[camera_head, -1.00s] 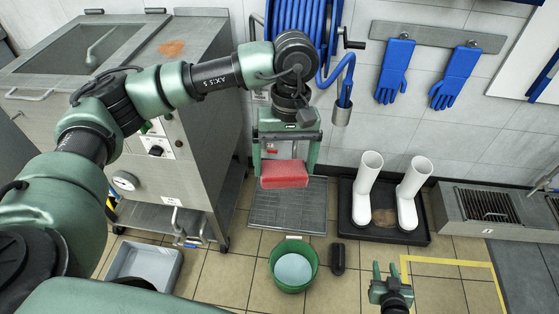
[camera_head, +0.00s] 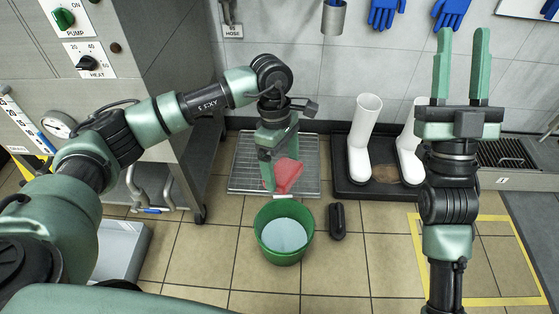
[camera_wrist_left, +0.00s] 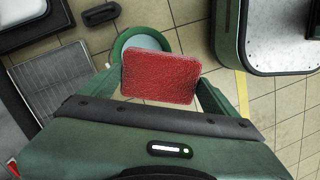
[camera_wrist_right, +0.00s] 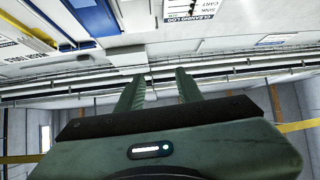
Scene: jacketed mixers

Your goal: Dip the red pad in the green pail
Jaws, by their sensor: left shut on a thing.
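The red pad (camera_head: 287,176) is in my left gripper (camera_head: 270,180), above and behind the green pail in the head view. In the left wrist view the pad (camera_wrist_left: 158,76) sits between the two fingers, and the gripper is shut on it. The pad hides part of the pail there. The green pail (camera_head: 262,248) stands on the tiled floor and holds pale bluish liquid (camera_head: 284,235). Its rim also shows in the left wrist view (camera_wrist_left: 119,47). My right gripper (camera_head: 461,65) is raised at the right, open and empty, its fingers apart and pointing up.
A dark oblong object (camera_head: 337,221) lies on the floor right of the pail. White boots (camera_head: 362,145) stand in a black tray (camera_head: 347,188) behind it. A floor grate (camera_head: 240,174) lies behind the pail. A steel machine (camera_head: 172,75) stands at the left.

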